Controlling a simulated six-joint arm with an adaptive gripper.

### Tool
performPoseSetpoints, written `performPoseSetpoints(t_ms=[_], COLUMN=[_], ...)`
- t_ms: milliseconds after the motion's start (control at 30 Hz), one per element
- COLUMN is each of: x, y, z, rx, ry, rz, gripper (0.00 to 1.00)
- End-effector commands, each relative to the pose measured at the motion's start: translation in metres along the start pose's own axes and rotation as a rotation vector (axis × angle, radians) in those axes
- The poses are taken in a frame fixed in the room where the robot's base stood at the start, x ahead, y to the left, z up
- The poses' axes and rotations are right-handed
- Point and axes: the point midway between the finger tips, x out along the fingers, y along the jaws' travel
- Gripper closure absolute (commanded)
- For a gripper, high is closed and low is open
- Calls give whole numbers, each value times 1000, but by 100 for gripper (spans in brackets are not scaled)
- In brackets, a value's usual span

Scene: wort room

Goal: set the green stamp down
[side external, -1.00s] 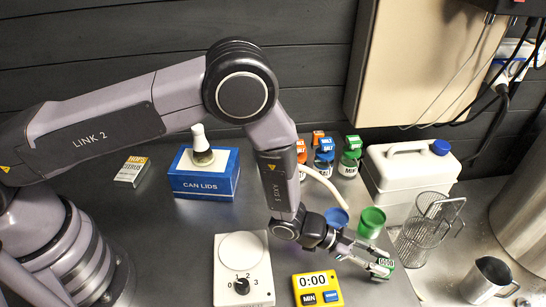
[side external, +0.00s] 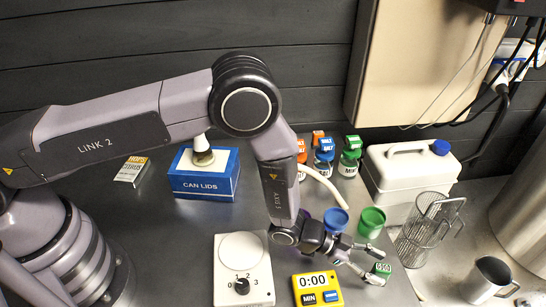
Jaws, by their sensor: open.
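The green stamp (side external: 382,270) is a small block with a pale label on top, near the right end of the steel bench top. It appears to rest on the bench, though its underside is hard to see. My gripper (side external: 378,265) is open. Its fingers are spread on either side of the stamp, pointing right, with the stamp around the level of the fingertips. I see no finger clearly pressing on it.
Blue (side external: 336,219) and green (side external: 371,221) cups stand just behind my gripper. A yellow timer (side external: 318,289) and white dial unit (side external: 243,270) lie to the left. A wire basket (side external: 428,228) and metal jug (side external: 487,279) are to the right.

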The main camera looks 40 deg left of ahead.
Motion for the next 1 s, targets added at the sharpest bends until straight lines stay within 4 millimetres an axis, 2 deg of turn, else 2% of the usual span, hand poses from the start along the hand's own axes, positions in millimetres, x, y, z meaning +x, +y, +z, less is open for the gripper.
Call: performPoseSetpoints(t_ms=[167,600,800,933,1000], x=[-10,-100,-120,-130,-142], y=[-1,-1,-2,-20,-42], z=[-2,-3,-4,-21,-41], rx=[-2,-2,1,15,26], ry=[-3,-2,-2,-28,-67], rz=[-1,-2,-4,-49,-107], gripper=[51,51,51,51,51])
